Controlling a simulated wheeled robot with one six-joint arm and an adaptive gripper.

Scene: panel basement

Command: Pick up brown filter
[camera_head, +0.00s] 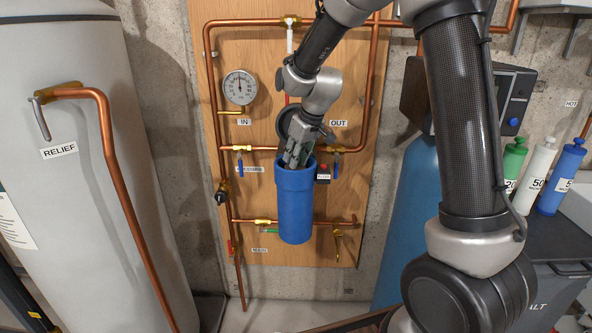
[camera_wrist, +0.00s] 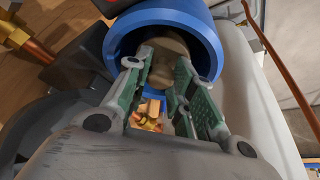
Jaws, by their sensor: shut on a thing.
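The brown filter (camera_wrist: 166,50) shows in the wrist view inside the mouth of the blue filter housing (camera_wrist: 213,30). My gripper (camera_wrist: 168,76) has its two green-padded fingers on either side of the filter's end and is shut on it. In the head view the blue housing (camera_head: 294,212) hangs upright and open-topped on the wooden panel. My gripper (camera_head: 297,155) points down into its mouth there. The filter is hidden in the head view by the housing and the gripper.
Copper pipes (camera_head: 213,100) with valves and a pressure gauge (camera_head: 240,87) surround the housing on the panel. A large grey tank (camera_head: 95,210) stands at left. Green, white and blue filter cartridges (camera_head: 541,165) stand at right, beyond a blue tank (camera_head: 410,220).

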